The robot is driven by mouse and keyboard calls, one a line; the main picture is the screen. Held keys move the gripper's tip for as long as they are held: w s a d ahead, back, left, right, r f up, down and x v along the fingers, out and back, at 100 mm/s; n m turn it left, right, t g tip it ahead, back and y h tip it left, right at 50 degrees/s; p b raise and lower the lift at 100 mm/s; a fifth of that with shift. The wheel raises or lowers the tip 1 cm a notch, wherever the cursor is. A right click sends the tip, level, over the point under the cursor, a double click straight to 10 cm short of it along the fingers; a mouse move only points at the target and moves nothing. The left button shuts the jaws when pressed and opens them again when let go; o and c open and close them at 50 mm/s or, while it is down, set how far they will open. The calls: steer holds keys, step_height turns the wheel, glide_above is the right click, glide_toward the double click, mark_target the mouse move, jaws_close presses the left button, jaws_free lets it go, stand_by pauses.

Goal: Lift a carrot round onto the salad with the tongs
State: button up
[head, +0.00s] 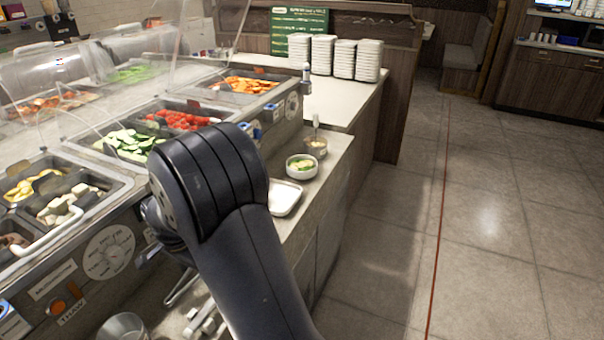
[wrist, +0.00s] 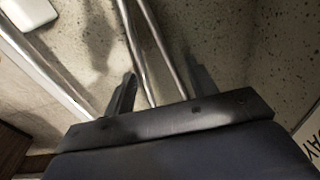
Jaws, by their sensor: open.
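Orange carrot rounds (head: 250,85) fill a pan at the far end of the salad bar in the head view. The salad (head: 302,164) is in a small white bowl on the side counter, right of my arm. My gripper (wrist: 162,85) is open in the wrist view, with a dark finger on each side. The metal tongs (wrist: 143,45) extend between the fingers over the speckled counter. I cannot tell whether either finger touches them. The tongs also show partly in the head view (head: 183,286), left of my arm, which hides much of that area.
A white dish (head: 285,197) sits on the counter before the bowl, with a small container (head: 316,147) behind it. A clear sneeze guard (head: 110,65) covers pans of cucumber (head: 130,145) and tomato (head: 183,119). Stacked white plates (head: 322,55) stand at the back. The right-hand floor is clear.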

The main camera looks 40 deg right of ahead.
steer(key=shift+c, duration=0.3)
steer(key=c, duration=0.6)
steer(key=shift+c, duration=0.2)
steer(key=shift+r, duration=0.1)
step_height(320, 180, up, 12)
steer(key=p, duration=0.9)
